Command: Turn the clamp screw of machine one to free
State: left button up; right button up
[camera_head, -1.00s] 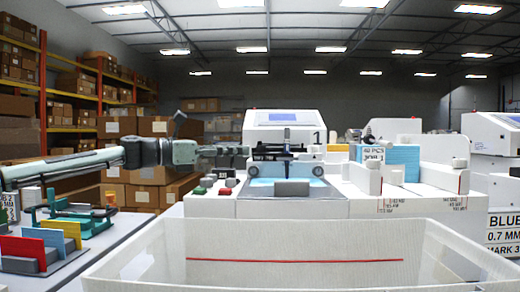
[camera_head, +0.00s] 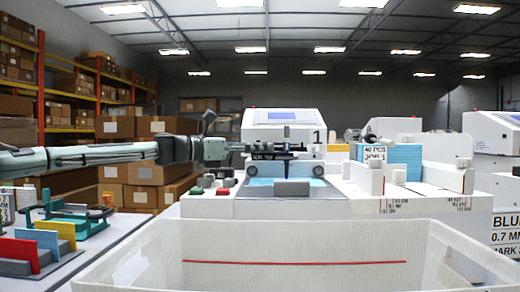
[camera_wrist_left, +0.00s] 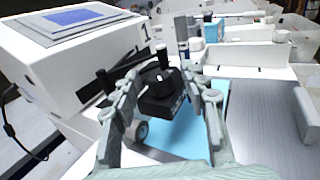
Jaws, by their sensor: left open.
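Machine one (camera_head: 284,117) is the white plotter marked 1, with a blue screen, straight ahead. Its black pen carriage (camera_wrist_left: 168,103) hangs over the light blue sheet (camera_wrist_left: 208,125). A black knob with a white mark, seemingly the clamp screw (camera_wrist_left: 160,74), is on top of the carriage. My left gripper (camera_head: 244,150) reaches in from the left at carriage height. In the left wrist view my left gripper (camera_wrist_left: 164,66) is open, with one finger on each side of the knob. I cannot tell whether either finger touches it. My right gripper is out of view.
A large white bin (camera_head: 300,240) with a red line fills the near front. Coloured racks (camera_head: 45,240) stand on the left table. Red and green buttons (camera_head: 210,188) are beside the machine. Blue card stock (camera_head: 404,162) and white blocks stand to the right.

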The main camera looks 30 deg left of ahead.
pick_arm(q)
jog(key=shift+w+d, duration=0.15)
jog(key=shift+w, duration=0.15)
jog(key=shift+c, duration=0.5)
grip_shut()
